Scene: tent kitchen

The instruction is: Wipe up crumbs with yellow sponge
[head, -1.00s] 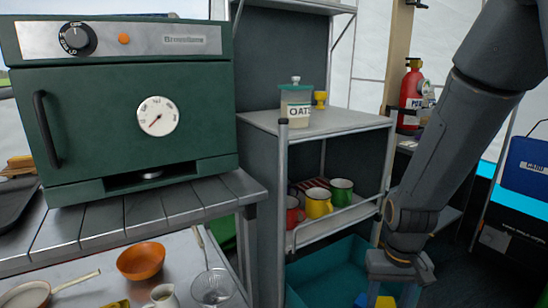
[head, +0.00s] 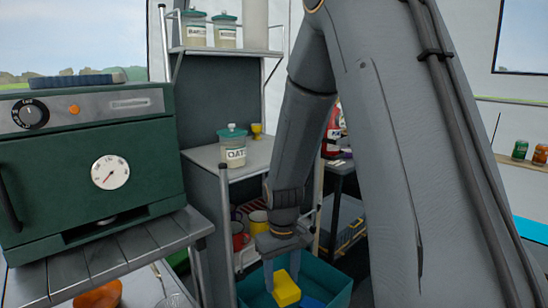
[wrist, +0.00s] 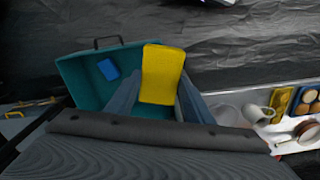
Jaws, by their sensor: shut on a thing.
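My gripper (head: 281,268) points down and is shut on the yellow sponge (head: 286,291). In the wrist view the yellow sponge (wrist: 163,74) sits between the two grey fingers (wrist: 158,95). The sponge is over the teal bin (head: 327,274), at its left part in the head view; its exact height above the bin floor is hard to tell. A small blue block (wrist: 108,69) lies in the bin, left of the sponge in the wrist view. No crumbs can be made out.
A metal shelf (head: 253,160) with an OATS jar (head: 232,150) and several mugs stands left of my arm. A green oven (head: 85,175) rests on a slatted counter. An orange bowl (head: 98,295) is below it. My arm hides much of the right side.

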